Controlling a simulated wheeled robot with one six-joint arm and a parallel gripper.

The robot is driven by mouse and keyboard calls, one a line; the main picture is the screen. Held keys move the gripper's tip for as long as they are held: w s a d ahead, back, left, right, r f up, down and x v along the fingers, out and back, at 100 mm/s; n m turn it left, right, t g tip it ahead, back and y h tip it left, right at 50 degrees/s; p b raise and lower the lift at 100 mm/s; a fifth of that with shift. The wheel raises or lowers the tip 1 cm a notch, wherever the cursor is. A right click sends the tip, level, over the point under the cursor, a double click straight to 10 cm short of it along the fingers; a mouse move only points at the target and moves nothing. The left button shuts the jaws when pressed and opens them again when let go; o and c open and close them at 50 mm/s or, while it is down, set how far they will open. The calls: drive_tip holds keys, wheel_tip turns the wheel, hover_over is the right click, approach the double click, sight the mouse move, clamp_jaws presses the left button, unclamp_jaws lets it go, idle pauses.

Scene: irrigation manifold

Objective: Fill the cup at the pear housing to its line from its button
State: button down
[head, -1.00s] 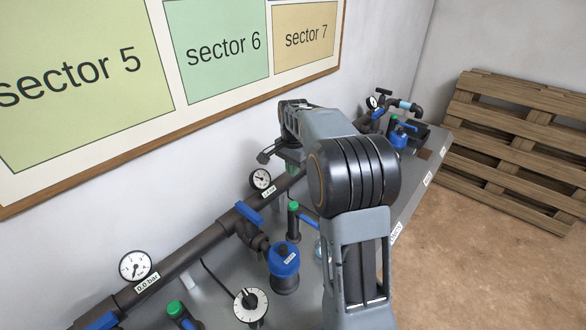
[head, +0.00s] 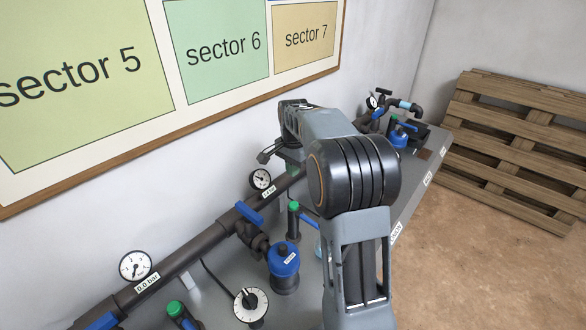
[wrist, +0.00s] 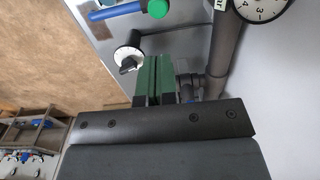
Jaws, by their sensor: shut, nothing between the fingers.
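In the wrist view my gripper (wrist: 155,62) is shut, its two green fingers together with nothing between them. Its tips are near a white dial with a black knob (wrist: 127,57) and a dark pipe. In the head view the gripper is largely hidden by my own arm. A blue-capped housing (head: 284,260) stands near the middle of the bench, with a small label that I cannot read. Another blue-capped housing (head: 398,138) stands at the far end. I cannot tell which one is the pear housing. No cup, fill line or button can be made out clearly.
A dark pipe (head: 190,252) with gauges (head: 135,266) and blue valve handles (head: 249,213) runs along the wall side of the grey bench. A white dial (head: 250,304) stands near the front. A wooden pallet (head: 520,145) leans at the right. The brown floor there is clear.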

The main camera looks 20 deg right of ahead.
sight(294, 205)
drive_tip(key=shift+d, duration=0.1)
idle(0.3)
drive_tip(key=t+y+p, duration=0.1)
drive_tip(key=y, duration=0.1)
drive_tip(key=f+t+y+p, duration=0.1)
drive_tip(key=y, duration=0.2)
drive_tip(key=f+t+y+p, duration=0.1)
drive_tip(key=y, duration=0.2)
drive_tip(key=shift+s+f+m+t, duration=0.1)
drive_tip(key=shift+s+m+t, duration=0.2)
drive_tip(key=shift+s, duration=0.05)
drive_tip(key=shift+f, duration=0.2)
wheel_tip(294, 205, down, 8)
drive_tip(key=b, duration=0.6)
drive_tip(key=shift+f, duration=0.25)
idle(1.9)
